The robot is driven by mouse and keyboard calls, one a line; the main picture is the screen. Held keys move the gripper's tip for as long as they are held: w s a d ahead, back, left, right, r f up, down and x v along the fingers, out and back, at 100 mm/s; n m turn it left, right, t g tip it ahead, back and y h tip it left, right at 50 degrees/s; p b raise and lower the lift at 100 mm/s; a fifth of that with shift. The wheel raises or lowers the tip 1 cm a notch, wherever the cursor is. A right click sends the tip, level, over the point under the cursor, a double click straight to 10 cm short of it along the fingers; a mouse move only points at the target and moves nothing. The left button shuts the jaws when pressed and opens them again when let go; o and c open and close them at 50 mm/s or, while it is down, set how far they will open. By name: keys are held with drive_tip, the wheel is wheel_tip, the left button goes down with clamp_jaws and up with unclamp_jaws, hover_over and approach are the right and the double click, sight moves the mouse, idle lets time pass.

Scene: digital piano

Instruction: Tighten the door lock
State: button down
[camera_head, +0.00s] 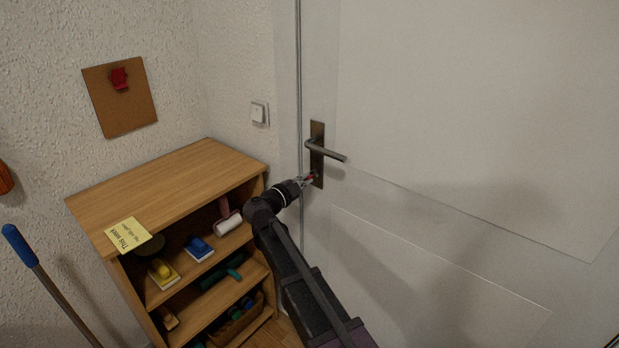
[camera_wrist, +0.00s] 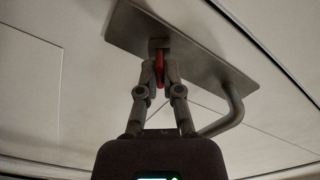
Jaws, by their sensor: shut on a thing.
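The white door (camera_head: 430,90) carries a dark metal lock plate (camera_head: 318,130) with a lever handle (camera_head: 328,151) near its left edge. My gripper (camera_head: 306,180) is at the lower part of the plate, below the handle. In the wrist view, my gripper (camera_wrist: 159,75) is shut on a small red piece (camera_wrist: 159,68) that sits against the plate (camera_wrist: 195,55). The piece looks like a key or lock knob; its exact shape is hidden by the fingers. The handle also shows in the wrist view (camera_wrist: 232,112), right of the fingers and apart from them.
A wooden shelf (camera_head: 170,180) with brushes and rollers stands left of the door, close to my arm. A yellow note (camera_head: 128,237) lies on its top. A light switch (camera_head: 259,113) and corkboard (camera_head: 120,97) are on the wall. A blue-handled pole (camera_head: 20,246) leans at left.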

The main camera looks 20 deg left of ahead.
drive_tip(key=shift+w+a+r+m, duration=0.1)
drive_tip(key=shift+m, duration=1)
drive_tip(key=shift+w+m, duration=0.1)
drive_tip(key=shift+m, duration=1)
drive_tip(key=c, duration=0.7)
unclamp_jaws()
drive_tip(key=shift+s, duration=0.1)
drive_tip(key=shift+v, duration=2.5)
drive_tip(key=shift+s, duration=0.15)
drive_tip(key=shift+v, duration=5.9)
